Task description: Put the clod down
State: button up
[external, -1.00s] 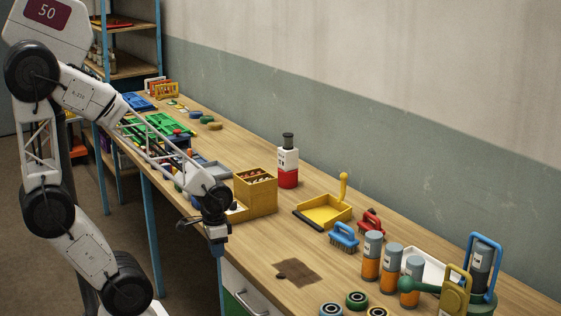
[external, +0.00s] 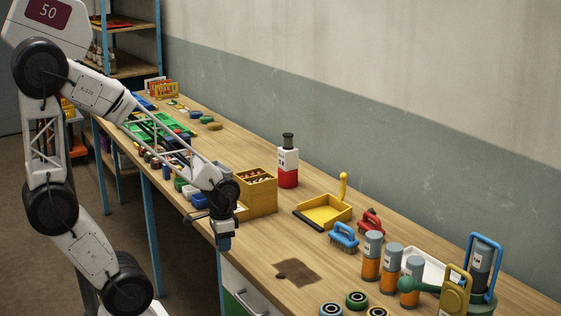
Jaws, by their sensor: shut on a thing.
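My gripper (external: 223,246) points down at the front edge of the bench, left of the brown patch. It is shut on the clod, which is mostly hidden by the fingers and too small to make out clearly. The flat brown patch (external: 302,271) lies on the bench top to the right of my gripper, apart from it. A small dark lump (external: 281,276) sits at the patch's left edge; I cannot tell what it is.
A yellow box (external: 257,197) stands just behind my gripper. A yellow dustpan (external: 323,212), a blue brush (external: 344,237) and orange-and-grey cylinders (external: 372,258) stand to the right. Dark-centred rings (external: 356,300) lie near the front. Bare wood surrounds the patch.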

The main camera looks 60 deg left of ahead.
jog(key=w+a+r, duration=0.2)
jog(key=w, duration=0.5)
jog(key=w+a+r, duration=0.2)
jog(key=w, duration=0.6)
jog(key=n, duration=0.2)
send_over(309, 197)
jog(key=shift+s+r+h, duration=0.1)
jog(key=shift+r+h, duration=0.1)
jog(key=shift+h, duration=0.2)
jog(key=shift+a+h, duration=0.1)
jog(key=shift+h, duration=0.2)
jog(key=shift+f, duration=0.1)
jog(key=shift+f, duration=2.45)
jog(key=shift+f, duration=0.1)
jog(key=shift+f, duration=2.4)
